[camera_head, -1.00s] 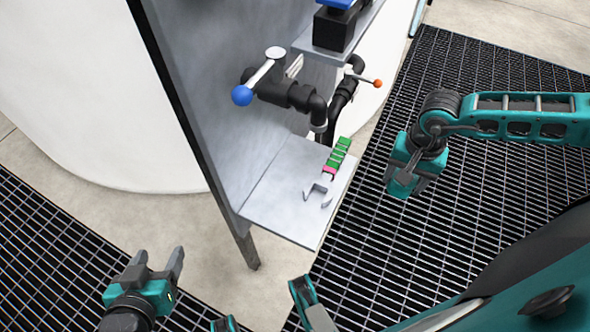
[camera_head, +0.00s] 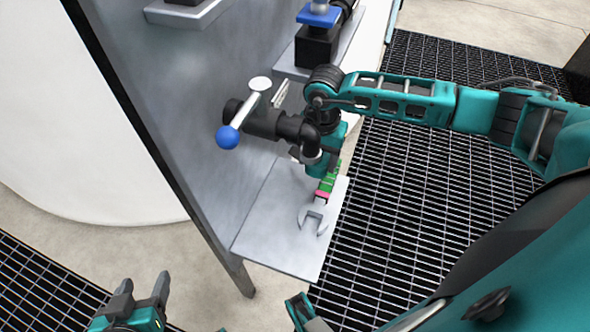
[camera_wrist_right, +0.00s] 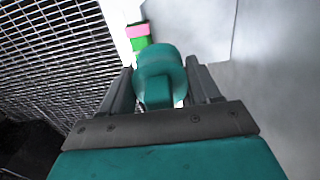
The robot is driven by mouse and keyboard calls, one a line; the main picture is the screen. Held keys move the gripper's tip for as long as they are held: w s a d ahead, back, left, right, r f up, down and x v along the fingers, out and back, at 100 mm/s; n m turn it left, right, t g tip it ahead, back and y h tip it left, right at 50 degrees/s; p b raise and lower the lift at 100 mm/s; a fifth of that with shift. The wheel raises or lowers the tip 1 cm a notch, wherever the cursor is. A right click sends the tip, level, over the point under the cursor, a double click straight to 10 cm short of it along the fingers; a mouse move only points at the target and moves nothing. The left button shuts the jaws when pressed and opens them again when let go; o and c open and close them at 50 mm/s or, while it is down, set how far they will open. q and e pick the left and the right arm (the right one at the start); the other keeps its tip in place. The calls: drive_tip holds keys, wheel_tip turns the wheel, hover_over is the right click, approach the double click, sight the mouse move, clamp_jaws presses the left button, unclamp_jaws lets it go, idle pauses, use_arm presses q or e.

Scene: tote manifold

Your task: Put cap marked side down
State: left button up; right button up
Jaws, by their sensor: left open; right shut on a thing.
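In the right wrist view, my right gripper (camera_wrist_right: 160,82) is shut on a teal rounded piece (camera_wrist_right: 160,68), apparently the cap. I see no mark on it and cannot tell which side is marked. In the head view, my right gripper (camera_head: 322,160) is over the back of the grey shelf, behind the black pipe and mostly hidden by it. My left gripper (camera_head: 143,287) is open and empty at the bottom left, away from the shelf.
A wrench (camera_head: 313,218) with a green and pink handle lies on the grey shelf (camera_head: 270,240) close to my right gripper. A black pipe with a blue-knobbed lever (camera_head: 228,137) juts from the panel. The shelf's front left is clear.

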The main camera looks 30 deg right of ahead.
drive_tip(key=w+a, duration=0.1)
drive_tip(key=w+a+f, duration=0.1)
drive_tip(key=w+a+f+b, duration=0.1)
drive_tip(key=shift+w+a, duration=0.2)
drive_tip(key=shift+w, duration=0.15)
drive_tip(key=shift+f, duration=0.9)
wheel_tip(320, 180, down, 3)
drive_tip(key=shift+w+a+f+b, duration=0.1)
drive_tip(key=shift+w+f+b, duration=0.05)
drive_tip(key=shift+b, duration=0.5)
drive_tip(key=shift+f, duration=0.1)
drive_tip(key=o, duration=1.1)
drive_tip(key=shift+o, duration=0.2)
